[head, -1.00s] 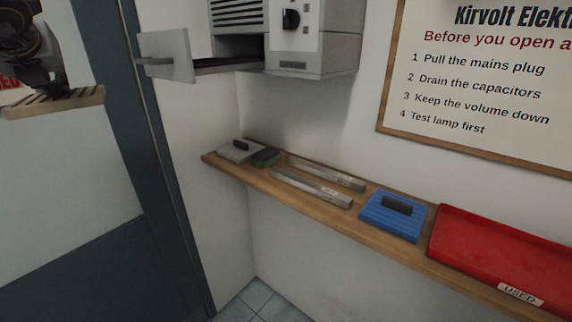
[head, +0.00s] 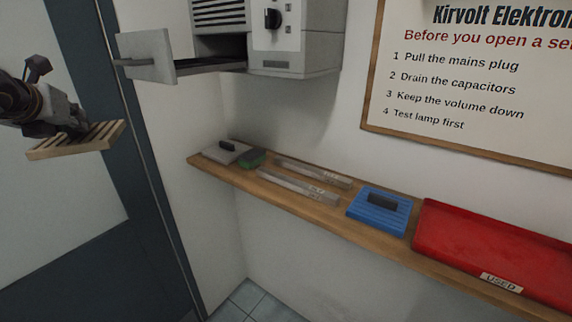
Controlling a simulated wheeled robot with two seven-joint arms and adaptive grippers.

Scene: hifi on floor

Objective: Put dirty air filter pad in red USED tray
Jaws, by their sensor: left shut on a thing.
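A tan, slatted filter pad (head: 78,143) hangs in the air at the left of the head view. My left gripper (head: 72,128) is shut on it from above, and the fingertips are partly hidden. The red tray (head: 490,247) with a "USED" label lies at the right end of the wooden shelf, cut off by the picture's edge. The pad is far to the left of the tray and apart from the shelf. My right gripper is not in view.
The wooden shelf (head: 330,222) holds a blue ribbed pad (head: 379,211) with a dark handle, two grey metal strips (head: 298,185), a green block (head: 252,158) and a grey plate (head: 225,151). A grey unit (head: 292,40) with an open drawer (head: 147,56) juts out above.

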